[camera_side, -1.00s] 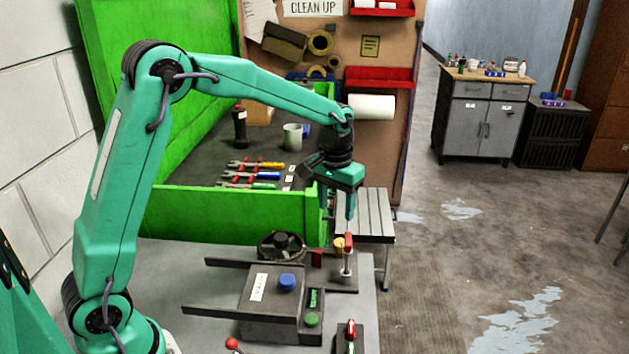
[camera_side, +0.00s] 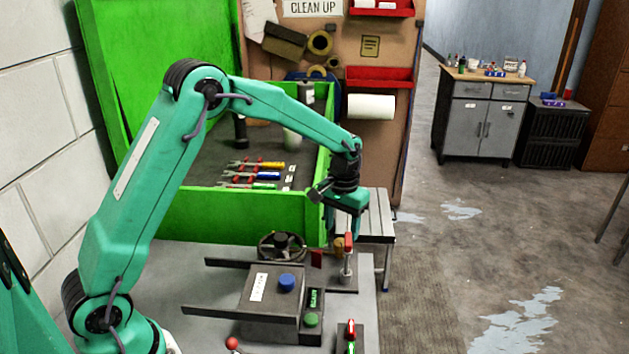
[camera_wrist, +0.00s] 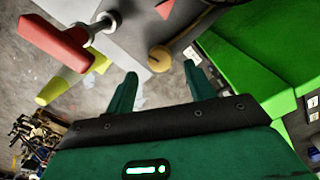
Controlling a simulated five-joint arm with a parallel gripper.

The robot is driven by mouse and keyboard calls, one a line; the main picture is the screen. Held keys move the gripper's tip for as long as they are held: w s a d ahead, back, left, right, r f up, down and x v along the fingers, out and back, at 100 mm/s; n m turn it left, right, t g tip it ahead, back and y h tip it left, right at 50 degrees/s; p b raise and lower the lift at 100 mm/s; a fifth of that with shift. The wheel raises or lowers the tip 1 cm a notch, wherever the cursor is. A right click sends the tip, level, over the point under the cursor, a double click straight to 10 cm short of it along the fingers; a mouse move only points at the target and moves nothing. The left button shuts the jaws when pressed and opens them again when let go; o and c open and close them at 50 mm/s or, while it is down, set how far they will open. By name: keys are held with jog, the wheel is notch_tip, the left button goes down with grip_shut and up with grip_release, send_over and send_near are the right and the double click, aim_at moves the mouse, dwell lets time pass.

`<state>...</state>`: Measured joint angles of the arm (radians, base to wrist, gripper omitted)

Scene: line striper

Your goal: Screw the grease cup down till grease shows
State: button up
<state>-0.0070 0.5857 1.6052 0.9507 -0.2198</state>
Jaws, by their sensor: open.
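The brass-coloured grease cup (camera_side: 338,249) is a small round cap on the machine, beside a red-handled lever (camera_side: 348,244) on a metal post. In the wrist view the cup (camera_wrist: 160,59) shows from above, just beyond and roughly between my fingertips. My gripper (camera_side: 342,233) points down, low over the cup; in the side view I cannot tell whether it touches the cup. In the wrist view my gripper (camera_wrist: 160,76) is open with nothing between its fingers. I see no grease around the cup.
In the wrist view the red lever handle (camera_wrist: 58,40) lies close at the left, and a green bin wall (camera_wrist: 245,60) rises at the right. A blue knob (camera_side: 287,282) and a green button (camera_side: 311,320) sit on the machine. A grey bench (camera_side: 378,215) stands behind.

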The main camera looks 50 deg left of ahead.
aim_at(341, 242)
jog(key=shift+f, duration=2.05)
jog(key=c, duration=1)
jog(key=shift+m, duration=1.6)
jog(key=o, duration=1)
jog(key=shift+r, duration=3.95)
